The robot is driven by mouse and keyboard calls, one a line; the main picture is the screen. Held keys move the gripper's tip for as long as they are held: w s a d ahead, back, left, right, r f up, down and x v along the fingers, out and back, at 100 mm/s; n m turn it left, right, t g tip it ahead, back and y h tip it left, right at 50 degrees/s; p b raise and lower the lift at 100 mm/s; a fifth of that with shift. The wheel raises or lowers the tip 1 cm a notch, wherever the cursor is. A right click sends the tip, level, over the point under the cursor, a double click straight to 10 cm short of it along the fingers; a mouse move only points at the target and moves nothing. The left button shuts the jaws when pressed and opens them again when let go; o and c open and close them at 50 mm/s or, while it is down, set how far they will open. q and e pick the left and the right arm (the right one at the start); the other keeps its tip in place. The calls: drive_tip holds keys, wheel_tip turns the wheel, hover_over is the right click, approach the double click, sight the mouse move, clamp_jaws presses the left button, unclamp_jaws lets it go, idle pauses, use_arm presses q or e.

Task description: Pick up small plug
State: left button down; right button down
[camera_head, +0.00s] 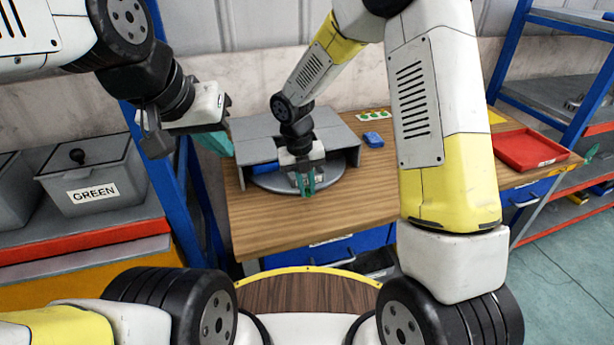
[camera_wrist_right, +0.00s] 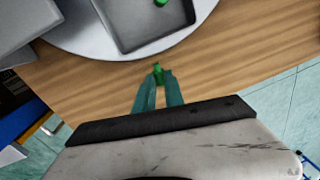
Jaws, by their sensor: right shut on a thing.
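A small green plug (camera_wrist_right: 158,73) sits between the teal fingertips of my right gripper (camera_wrist_right: 157,88) in the right wrist view. The fingers are shut on it, and the wooden table top shows behind it. In the head view my right gripper (camera_head: 307,187) hangs over the front part of the round grey turntable; the plug is too small to make out clearly there. My left gripper (camera_head: 216,142) is at the left, beyond the table's left edge and away from the plug; its jaw opening is not clear.
A grey square tray (camera_wrist_right: 128,38) on the turntable (camera_wrist_right: 75,38) holds another green piece (camera_wrist_right: 161,3). A grey housing (camera_head: 340,135) surrounds the turntable's back. A blue block (camera_head: 373,140) and a red tray (camera_head: 530,148) lie to the right. A grey GREEN bin (camera_head: 95,175) stands left.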

drive_tip(key=s+a+r, duration=0.1)
drive_tip(key=s+r, duration=0.1)
drive_tip(key=s, duration=1.4)
drive_tip(key=shift+a+r, duration=0.15)
drive_tip(key=shift+r, duration=0.1)
